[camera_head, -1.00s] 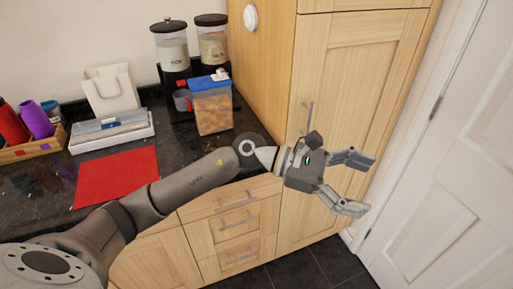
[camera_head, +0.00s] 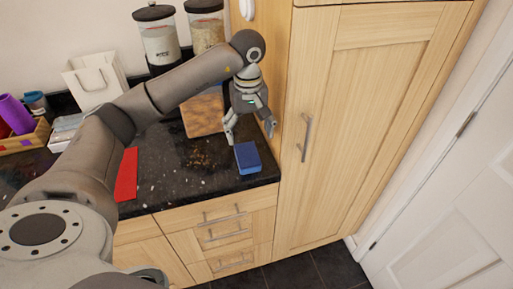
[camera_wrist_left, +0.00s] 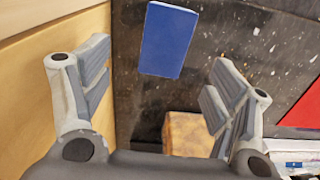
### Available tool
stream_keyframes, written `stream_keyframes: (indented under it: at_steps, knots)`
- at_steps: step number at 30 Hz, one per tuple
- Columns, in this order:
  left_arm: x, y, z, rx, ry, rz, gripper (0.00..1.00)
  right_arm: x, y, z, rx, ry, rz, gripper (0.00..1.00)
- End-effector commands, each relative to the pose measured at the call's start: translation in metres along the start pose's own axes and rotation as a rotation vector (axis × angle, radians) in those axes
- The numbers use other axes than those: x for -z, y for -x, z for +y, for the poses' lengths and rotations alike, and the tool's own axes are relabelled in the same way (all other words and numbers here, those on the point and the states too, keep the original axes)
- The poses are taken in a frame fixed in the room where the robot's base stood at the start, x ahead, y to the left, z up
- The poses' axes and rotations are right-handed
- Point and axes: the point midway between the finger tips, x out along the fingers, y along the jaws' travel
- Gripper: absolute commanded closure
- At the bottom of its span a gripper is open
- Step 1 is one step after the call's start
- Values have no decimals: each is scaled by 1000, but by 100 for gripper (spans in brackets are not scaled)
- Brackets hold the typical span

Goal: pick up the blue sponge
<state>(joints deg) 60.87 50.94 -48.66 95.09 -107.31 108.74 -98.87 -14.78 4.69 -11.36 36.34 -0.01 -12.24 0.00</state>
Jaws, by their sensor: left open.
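The blue sponge (camera_head: 248,157) lies on the dark granite counter (camera_head: 180,177), near its front right corner beside the tall wooden cabinet. My left gripper (camera_head: 251,131) is open and points down just behind and above the sponge. In the left wrist view, the sponge (camera_wrist_left: 168,40) shows whole at the top, beyond and between the open fingers (camera_wrist_left: 160,85). Nothing is between the fingers. The sponge and the fingers look apart. My right gripper is not in view.
The tall cabinet (camera_head: 370,120) stands close on the right. A red mat (camera_head: 127,174) lies left. Crumbs (camera_head: 200,158) are scattered left of the sponge.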

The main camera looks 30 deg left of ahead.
Motion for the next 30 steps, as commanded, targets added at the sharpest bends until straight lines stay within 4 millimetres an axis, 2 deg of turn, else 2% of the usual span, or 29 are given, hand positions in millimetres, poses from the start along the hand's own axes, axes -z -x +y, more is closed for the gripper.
stream_keyframes:
  at_steps: [2,6,9,11,14,18,21,25,30]
  knots:
    - [-1,-13,-1,4,-1,-4,20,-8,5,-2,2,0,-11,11]
    - [-1,-33,0,2,0,-4,20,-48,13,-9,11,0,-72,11]
    - [-1,-41,0,1,0,-3,20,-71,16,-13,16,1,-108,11]
    - [-1,-44,0,0,0,-2,20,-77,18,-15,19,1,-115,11]
    - [-1,-51,0,1,0,-5,20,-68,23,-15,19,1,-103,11]
    - [0,-69,1,1,0,-7,20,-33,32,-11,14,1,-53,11]
    - [1,-84,1,0,0,-6,20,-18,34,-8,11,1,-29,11]
    - [1,-94,2,-2,-1,-3,20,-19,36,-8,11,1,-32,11]
    - [2,-96,2,-3,-1,-2,20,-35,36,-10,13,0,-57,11]
